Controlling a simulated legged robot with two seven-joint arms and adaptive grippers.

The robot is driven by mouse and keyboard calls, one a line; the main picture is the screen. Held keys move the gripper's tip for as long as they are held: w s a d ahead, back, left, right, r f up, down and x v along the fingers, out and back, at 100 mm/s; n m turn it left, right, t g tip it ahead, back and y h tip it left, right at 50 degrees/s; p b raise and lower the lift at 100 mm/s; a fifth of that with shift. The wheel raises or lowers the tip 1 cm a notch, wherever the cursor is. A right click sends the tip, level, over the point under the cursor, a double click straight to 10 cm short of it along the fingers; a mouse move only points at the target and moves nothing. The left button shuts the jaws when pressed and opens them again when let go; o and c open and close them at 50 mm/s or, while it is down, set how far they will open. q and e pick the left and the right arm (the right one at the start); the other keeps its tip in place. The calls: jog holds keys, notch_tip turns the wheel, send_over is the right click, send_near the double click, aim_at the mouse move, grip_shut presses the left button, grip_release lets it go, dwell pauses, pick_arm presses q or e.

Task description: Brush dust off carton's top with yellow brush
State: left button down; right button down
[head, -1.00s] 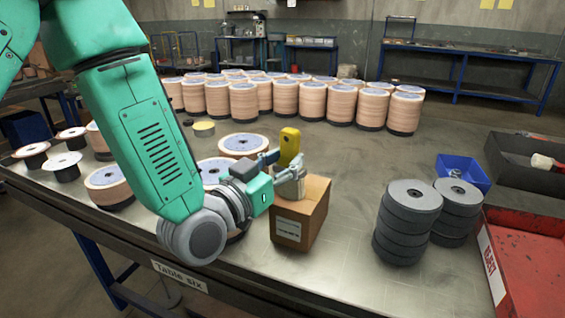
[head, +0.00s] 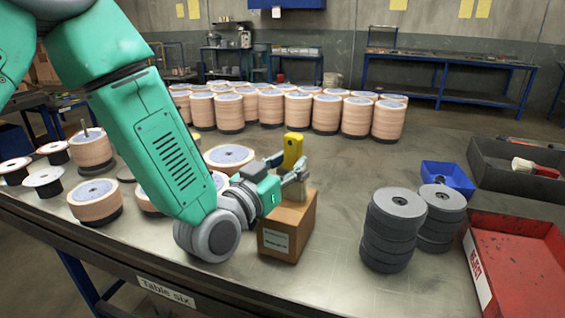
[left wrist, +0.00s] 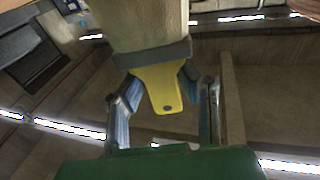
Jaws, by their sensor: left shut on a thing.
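The brown carton (head: 289,236) stands on the metal table near its front edge, with a pale label on its front side. My left gripper (head: 297,180) is just over the carton's top and shut on the yellow brush (head: 293,150). In the left wrist view the brush (left wrist: 160,88) shows between the two fingers, with a grey band and pale bristles beyond the handle. I cannot tell whether the bristles touch the carton. My right gripper is not in view.
Stacks of grey discs (head: 392,230) stand right of the carton. Many wooden-coloured disc stacks (head: 355,117) fill the table's back.

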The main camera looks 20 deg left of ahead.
pick_arm(q)
jog(key=shift+s+d+b, duration=0.55)
jog(key=shift+s+b, duration=0.1)
jog(key=shift+s, duration=3.75)
jog(key=shift+w+d+p, duration=0.2)
jog(key=shift+w, duration=2)
jog(key=shift+w+d+p, duration=0.2)
jog(key=shift+w, duration=1.95)
jog(key=shift+r, duration=0.2)
jog(key=shift+r+p, duration=2.25)
jog(key=shift+r, duration=0.65)
notch_tip(320, 180, up, 3)
jog(key=shift+p, duration=1.1)
